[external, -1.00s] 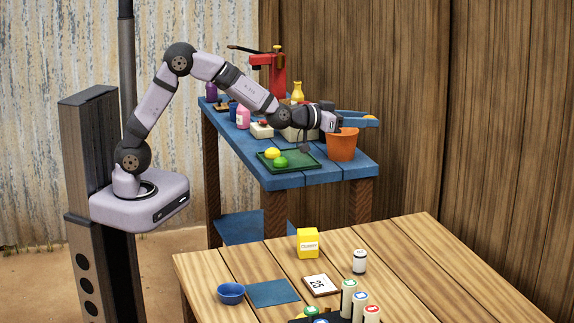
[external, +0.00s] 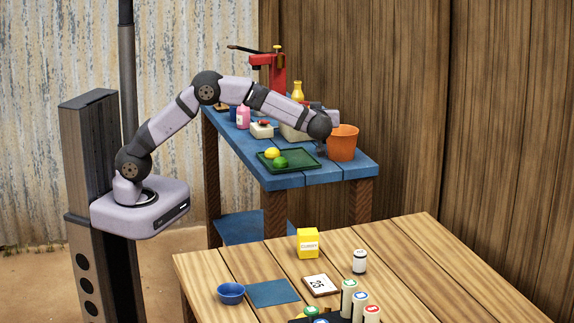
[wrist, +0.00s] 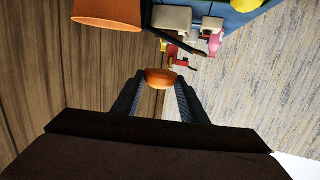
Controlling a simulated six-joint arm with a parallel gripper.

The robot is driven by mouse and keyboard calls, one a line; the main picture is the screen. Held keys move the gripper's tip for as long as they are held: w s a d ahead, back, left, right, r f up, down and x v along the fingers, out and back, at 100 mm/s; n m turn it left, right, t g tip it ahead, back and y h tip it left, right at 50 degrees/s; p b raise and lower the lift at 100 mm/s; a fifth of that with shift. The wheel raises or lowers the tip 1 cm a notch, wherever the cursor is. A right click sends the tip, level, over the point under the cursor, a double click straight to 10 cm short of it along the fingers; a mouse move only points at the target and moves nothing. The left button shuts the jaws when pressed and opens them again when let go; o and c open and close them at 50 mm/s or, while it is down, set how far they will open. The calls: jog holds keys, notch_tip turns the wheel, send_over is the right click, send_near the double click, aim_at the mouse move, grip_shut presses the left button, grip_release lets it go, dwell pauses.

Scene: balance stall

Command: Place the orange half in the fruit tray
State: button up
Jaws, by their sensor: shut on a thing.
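The orange half (wrist: 160,76) sits between the two dark fingers of my gripper (wrist: 157,88) in the wrist view, and the fingers are shut on it. In the external view my wrist is over the blue bench, just left of the orange pot; the fingers and the orange half are hidden there. The fruit tray, a flat green tray (external: 303,159), lies on the bench just left of and below my wrist. A yellow fruit half (external: 271,153) and a green one (external: 281,162) lie in its left part.
The orange pot (external: 342,143) stands close to the right of my wrist; it also shows in the wrist view (wrist: 107,12). A red press (external: 278,75), a yellow bottle (external: 297,90) and a pink bottle (external: 243,117) stand farther back. The tray's right part is bare.

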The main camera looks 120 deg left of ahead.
aim_at(305, 164)
jog(key=shift+n+g+h, duration=0.6)
jog(key=shift+n+g, duration=0.2)
jog(key=shift+s+d+f, duration=0.2)
jog(key=shift+d+f, duration=0.3)
jog(key=shift+f, duration=1.75)
jog(key=shift+s+d+f, duration=0.15)
jog(key=shift+d+f, duration=0.3)
jog(key=shift+f, duration=1.85)
jog(key=shift+s+d+f, duration=0.2)
jog(key=shift+d+f, duration=0.3)
jog(key=shift+f, duration=1.75)
jog(key=shift+f, duration=0.15)
jog(key=o, duration=0.8)
jog(key=shift+c, duration=0.2)
jog(key=shift+r, duration=0.2)
jog(key=b+v, duration=0.1)
jog(key=v, duration=1.1)
jog(key=shift+f, duration=0.1)
